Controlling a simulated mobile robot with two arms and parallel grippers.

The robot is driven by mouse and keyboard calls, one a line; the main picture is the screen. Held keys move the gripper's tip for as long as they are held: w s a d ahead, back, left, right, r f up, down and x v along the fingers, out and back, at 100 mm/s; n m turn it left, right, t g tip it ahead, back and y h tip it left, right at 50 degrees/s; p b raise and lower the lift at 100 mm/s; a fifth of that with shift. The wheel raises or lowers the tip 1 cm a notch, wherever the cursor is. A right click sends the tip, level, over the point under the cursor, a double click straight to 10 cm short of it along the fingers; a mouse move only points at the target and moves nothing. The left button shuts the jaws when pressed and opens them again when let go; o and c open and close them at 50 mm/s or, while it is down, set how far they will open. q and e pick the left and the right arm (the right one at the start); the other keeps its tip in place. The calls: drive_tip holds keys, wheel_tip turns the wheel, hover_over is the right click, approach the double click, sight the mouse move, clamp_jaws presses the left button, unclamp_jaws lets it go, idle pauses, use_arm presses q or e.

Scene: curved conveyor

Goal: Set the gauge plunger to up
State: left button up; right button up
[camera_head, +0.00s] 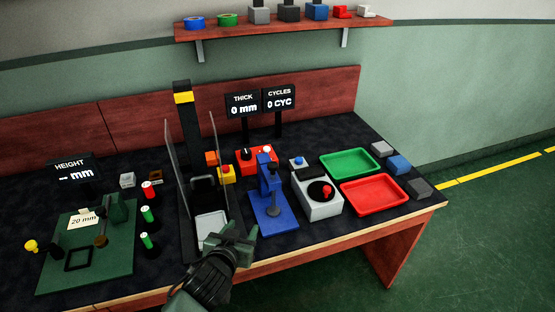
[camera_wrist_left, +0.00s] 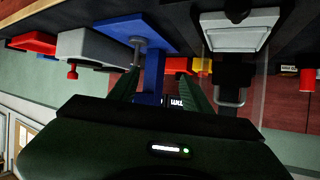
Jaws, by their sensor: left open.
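The blue gauge stand (camera_head: 272,205) stands on the dark bench top, with an upright post and a grey plunger (camera_head: 273,212) in front of it, low over the base. I cannot tell exactly how high the plunger sits. My left gripper (camera_head: 238,238) is open and empty, in front of the stand and a little to its left. In the left wrist view, which looks upside down, the blue stand (camera_wrist_left: 155,72) shows between the open fingers (camera_wrist_left: 158,90), with the grey plunger (camera_wrist_left: 138,42) beside its post. I see no contact. My right gripper is not in view.
A clear-walled press (camera_head: 210,221) stands left of the stand. A grey box with a red knob (camera_head: 318,207), a green tray (camera_head: 349,150) and a red tray (camera_head: 402,207) are right. A green height fixture (camera_head: 118,264) is far left. The THICK display (camera_head: 243,104) stands behind.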

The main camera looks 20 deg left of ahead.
sight(275, 163)
use_arm(q)
drive_tip(key=w+d+r+m+t+h, duration=0.1)
drive_tip(key=w+r, duration=0.2)
drive_tip(key=w, duration=0.1)
drive_tip(key=w+r+m+t+h, duration=0.1)
drive_tip(key=w+r+t+h, duration=0.1)
drive_tip(key=w+r, duration=0.1)
drive_tip(key=w+d+r+t+h, duration=0.1)
drive_tip(key=w+r+t, duration=0.1)
drive_tip(key=w, duration=0.3)
drive_tip(key=shift+d+r+m+h, duration=0.3)
drive_tip(key=shift+r+m, duration=0.1)
drive_tip(key=shift+r, duration=0.2)
drive_tip(key=w, duration=0.2)
drive_tip(key=w+d, duration=0.1)
drive_tip(key=w, duration=0.4)
drive_tip(key=shift+w+d+r+p, duration=0.1)
drive_tip(key=shift+w+d+p, duration=0.15)
drive_tip(key=shift+d+p, duration=0.05)
clamp_jaws()
